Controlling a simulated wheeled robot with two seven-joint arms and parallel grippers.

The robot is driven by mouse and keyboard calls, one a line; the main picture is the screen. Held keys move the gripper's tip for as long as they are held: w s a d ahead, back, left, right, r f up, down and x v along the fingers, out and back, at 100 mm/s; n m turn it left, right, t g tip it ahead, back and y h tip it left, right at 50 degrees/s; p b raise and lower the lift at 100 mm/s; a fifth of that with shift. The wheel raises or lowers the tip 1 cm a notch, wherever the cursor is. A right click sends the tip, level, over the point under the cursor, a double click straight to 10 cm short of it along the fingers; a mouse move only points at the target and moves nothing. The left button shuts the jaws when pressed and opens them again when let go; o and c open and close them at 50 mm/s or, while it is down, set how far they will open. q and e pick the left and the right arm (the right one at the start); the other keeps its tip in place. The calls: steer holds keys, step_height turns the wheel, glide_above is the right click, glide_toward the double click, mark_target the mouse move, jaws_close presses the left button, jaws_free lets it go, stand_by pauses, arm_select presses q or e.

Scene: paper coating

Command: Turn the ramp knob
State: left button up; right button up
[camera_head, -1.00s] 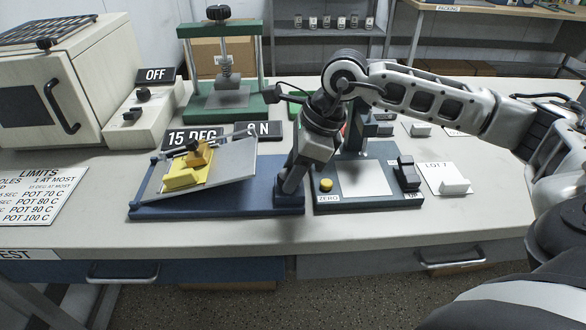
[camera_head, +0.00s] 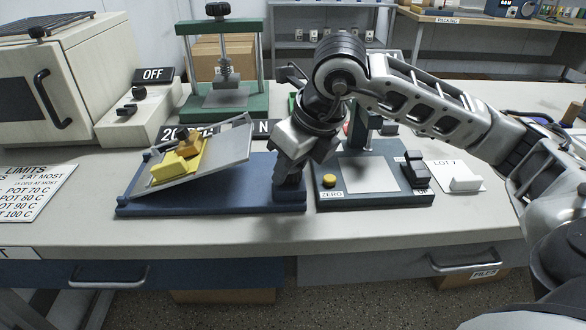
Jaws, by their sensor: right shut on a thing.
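The ramp stands on a blue base (camera_head: 210,205) left of the table's middle. Its grey plate (camera_head: 222,150) is tilted, with the right end raised. A yellow block with a dark clamp part (camera_head: 180,160) lies on the plate. My right gripper (camera_head: 289,178) points down at the base's right end and is shut on the ramp knob, which its fingers mostly hide. A blue block (camera_head: 291,199) at that end shows just below the fingers. The black display (camera_head: 172,132) behind the ramp starts with "20"; the plate hides part of it. My left gripper is not in view.
A device with a yellow button (camera_head: 329,181) and a black switch (camera_head: 415,172) stands close right of the ramp. A green press (camera_head: 262,75) stands behind, an oven (camera_head: 40,90) at the left. A white block (camera_head: 466,183) lies by the LOT 7 card.

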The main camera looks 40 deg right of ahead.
steer(key=shift+m, duration=0.6)
steer(key=shift+h, duration=0.3)
steer(key=o, duration=1)
steer(key=p+v, duration=0.2)
steer(key=v, duration=1.4)
steer(key=shift+d, duration=0.1)
